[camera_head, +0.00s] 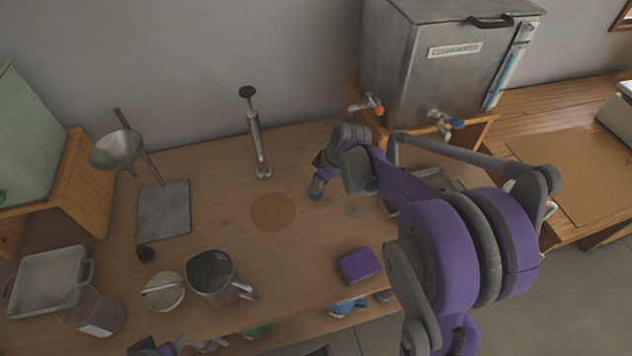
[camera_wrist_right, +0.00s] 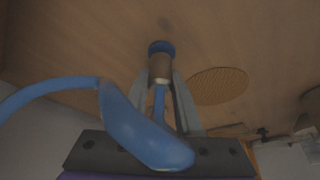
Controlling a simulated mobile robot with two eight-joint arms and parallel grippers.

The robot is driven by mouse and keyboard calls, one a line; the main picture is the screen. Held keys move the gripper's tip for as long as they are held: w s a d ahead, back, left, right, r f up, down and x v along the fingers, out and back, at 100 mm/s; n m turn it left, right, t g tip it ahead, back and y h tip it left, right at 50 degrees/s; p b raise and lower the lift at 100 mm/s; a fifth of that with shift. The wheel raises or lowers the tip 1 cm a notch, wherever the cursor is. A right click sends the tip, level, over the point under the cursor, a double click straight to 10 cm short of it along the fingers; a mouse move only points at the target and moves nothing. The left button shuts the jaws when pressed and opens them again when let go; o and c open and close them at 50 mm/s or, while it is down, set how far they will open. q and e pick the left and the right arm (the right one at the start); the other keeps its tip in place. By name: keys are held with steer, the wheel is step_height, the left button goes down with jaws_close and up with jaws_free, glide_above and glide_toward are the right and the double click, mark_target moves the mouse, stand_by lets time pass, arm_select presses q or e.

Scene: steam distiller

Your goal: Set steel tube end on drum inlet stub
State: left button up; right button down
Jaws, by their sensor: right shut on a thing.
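My right gripper (camera_head: 317,188) points down close above the wooden bench, right of a round brown mat (camera_head: 273,212). In the right wrist view its fingers (camera_wrist_right: 160,80) are shut on a slim blue piece with a brownish collar and a blue ring (camera_wrist_right: 161,48) at its end. A wide blue part and a curved blue length (camera_wrist_right: 50,92) show nearer the camera. A metal drum (camera_head: 455,60) stands on a wooden stand at the back right; I cannot pick out its inlet stub. An upright steel tube-like piece (camera_head: 258,145) stands at the back. Part of my left gripper (camera_head: 155,348) shows at the bottom edge.
A funnel on a stand (camera_head: 117,150), a white tray (camera_head: 48,283), a jar (camera_head: 94,312) and a metal jug (camera_head: 214,280) occupy the left side. A purple block (camera_head: 360,266) lies near the front edge. Taps (camera_head: 372,106) project from the drum. The bench is clear around the mat.

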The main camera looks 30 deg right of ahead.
steer(key=shift+f, duration=0.15)
steer(key=shift+f+b, duration=0.3)
steer(key=c, duration=0.5)
jaws_free()
steer(key=shift+r+p, duration=2.35)
steer(key=shift+r, duration=1.25)
